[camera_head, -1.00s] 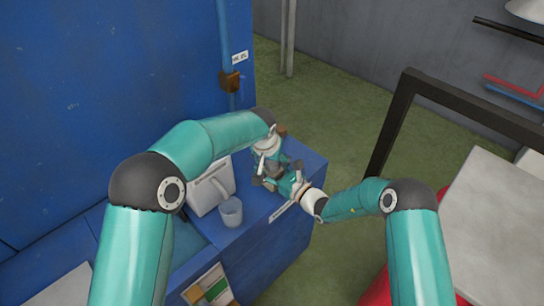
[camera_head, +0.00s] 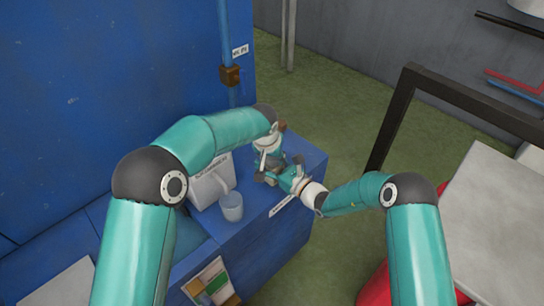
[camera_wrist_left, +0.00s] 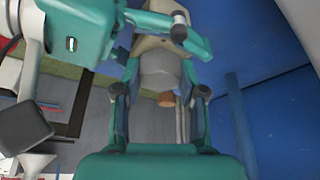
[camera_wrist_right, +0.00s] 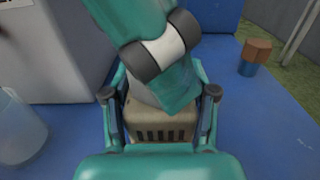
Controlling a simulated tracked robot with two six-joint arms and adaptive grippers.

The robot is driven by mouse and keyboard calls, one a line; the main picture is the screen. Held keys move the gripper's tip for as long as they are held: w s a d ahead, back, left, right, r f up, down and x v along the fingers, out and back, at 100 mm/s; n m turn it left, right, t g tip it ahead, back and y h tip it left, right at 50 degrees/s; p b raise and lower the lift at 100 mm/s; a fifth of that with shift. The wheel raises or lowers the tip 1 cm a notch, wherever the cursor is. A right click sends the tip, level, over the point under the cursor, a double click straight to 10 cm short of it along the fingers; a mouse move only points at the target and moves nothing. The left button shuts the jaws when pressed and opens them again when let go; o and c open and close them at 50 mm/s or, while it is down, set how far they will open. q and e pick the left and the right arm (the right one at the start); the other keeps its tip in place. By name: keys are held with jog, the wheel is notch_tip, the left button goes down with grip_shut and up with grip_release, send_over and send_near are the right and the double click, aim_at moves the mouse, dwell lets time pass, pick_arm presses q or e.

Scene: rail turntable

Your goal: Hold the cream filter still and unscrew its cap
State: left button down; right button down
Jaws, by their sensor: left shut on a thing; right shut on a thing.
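The cream filter (camera_wrist_right: 165,118) stands on the blue bench, with dark slots low on its side. My right gripper (camera_wrist_right: 160,110) is shut on its body from the side. In the left wrist view the filter's cream body (camera_wrist_left: 150,42) shows beyond a grey cap (camera_wrist_left: 160,68). My left gripper (camera_wrist_left: 160,95) comes from above, with its fingers shut on either side of that cap. In the head view my left gripper (camera_head: 267,163) is just above my right gripper (camera_head: 280,180), and the two grippers largely hide the filter. Whether the cap is loose cannot be seen.
A white box (camera_head: 209,183) and a translucent grey cup (camera_head: 231,207) stand left of the grippers on the blue bench (camera_head: 265,225). A small brown-topped blue object (camera_wrist_right: 257,57) is behind the filter. A dark frame (camera_head: 392,125) and pale table (camera_head: 490,215) lie to the right.

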pick_arm(q)
jog(key=n, duration=0.2)
jog(key=n+y, duration=0.2)
jog(key=n, duration=0.1)
jog(key=shift+d+n, duration=0.3)
jog(key=n, duration=0.2)
jog(key=n+y, duration=0.1)
jog(key=shift+d+f+n, duration=0.1)
jog(key=shift+d+n, duration=0.1)
jog(key=shift+n, duration=0.2)
jog(key=shift+n+g+y, duration=0.5)
jog(key=shift+n, duration=0.6)
jog(key=shift+c, duration=2.4)
grip_release()
jog(key=shift+a, duration=0.1)
